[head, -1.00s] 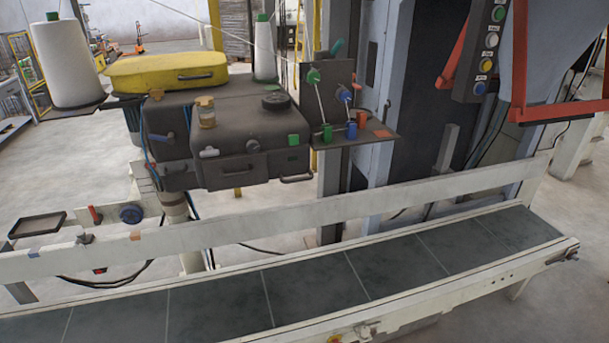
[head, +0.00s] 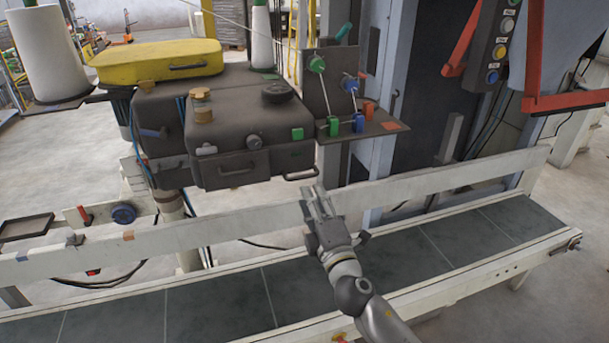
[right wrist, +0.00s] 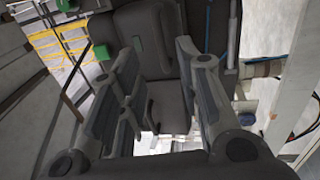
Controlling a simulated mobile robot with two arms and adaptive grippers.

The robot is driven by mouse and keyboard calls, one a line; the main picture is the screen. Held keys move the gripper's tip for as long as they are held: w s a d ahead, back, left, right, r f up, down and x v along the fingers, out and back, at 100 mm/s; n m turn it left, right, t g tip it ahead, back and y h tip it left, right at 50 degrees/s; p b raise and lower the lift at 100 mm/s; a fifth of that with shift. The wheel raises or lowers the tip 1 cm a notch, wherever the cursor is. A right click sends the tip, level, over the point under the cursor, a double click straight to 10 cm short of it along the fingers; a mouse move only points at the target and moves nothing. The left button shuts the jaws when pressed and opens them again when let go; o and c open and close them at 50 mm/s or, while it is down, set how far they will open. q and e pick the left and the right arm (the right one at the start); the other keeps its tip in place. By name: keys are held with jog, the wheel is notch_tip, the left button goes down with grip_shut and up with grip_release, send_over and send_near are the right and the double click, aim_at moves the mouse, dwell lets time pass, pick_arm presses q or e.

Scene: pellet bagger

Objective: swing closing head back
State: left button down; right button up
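The closing head is a dark grey machine body (head: 240,115) with a yellow cover (head: 155,62) on top, hanging above the conveyor's back rail. It has a dark bar handle (head: 300,176) at its lower right front and another on the front face (head: 238,171). My right gripper (head: 318,198) is just below and right of the lower right handle, fingers pointing up towards it. In the right wrist view my right gripper (right wrist: 158,58) is open, with dark machine parts beyond its fingers. I cannot tell whether it touches the handle. My left gripper is out of view.
The conveyor belt (head: 330,280) runs across the front, with a pale guard rail (head: 430,187) behind it. A thread-guide bracket (head: 370,130) juts from the head's right side. A white thread cone (head: 45,55) stands left. A button box (head: 500,40) hangs at right.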

aim_at(303, 177)
jog(key=x, duration=0.8)
jog(key=shift+w+f, duration=0.1)
grip_shut()
